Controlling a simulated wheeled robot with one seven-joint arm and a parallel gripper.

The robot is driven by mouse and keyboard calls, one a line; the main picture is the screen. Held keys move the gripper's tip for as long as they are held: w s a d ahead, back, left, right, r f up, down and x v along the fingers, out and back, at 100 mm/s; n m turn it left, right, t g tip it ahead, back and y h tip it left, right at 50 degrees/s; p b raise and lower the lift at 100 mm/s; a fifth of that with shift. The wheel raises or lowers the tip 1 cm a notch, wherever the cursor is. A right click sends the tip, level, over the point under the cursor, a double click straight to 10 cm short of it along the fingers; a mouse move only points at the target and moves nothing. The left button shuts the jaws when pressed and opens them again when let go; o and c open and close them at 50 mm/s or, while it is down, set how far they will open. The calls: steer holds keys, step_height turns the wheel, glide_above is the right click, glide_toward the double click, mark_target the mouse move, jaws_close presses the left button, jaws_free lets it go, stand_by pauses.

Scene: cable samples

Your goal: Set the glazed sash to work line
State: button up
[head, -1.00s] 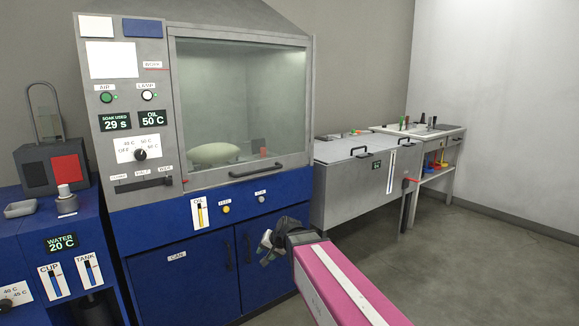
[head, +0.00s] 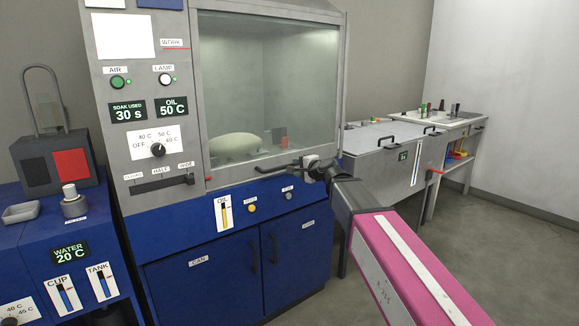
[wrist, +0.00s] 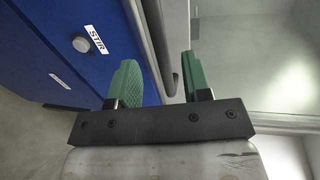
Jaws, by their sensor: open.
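The glazed sash (head: 268,75) is down over the front of the grey cabinet, its lower edge near the blue panel. Its dark bar handle (head: 272,169) runs along the bottom rail. A red line under a WORK label (head: 172,43) marks the cabinet's left post, near the top of the glass. My gripper (head: 306,168) is at the right part of the handle. In the wrist view my gripper (wrist: 160,68) has its green fingers apart, with the dark handle (wrist: 165,52) seen between them; contact cannot be told.
A pale rounded object (head: 236,145) lies behind the glass. Below are a blue panel with an oil gauge (head: 223,213) and a STIR button (wrist: 82,44). A grey lidded bench (head: 380,155) stands close on the right. Open floor (head: 480,225) lies at the right.

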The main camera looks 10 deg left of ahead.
steer(key=x, duration=0.8)
steer(key=shift+s+a, duration=0.1)
steer(key=shift+s, duration=0.05)
jaws_close()
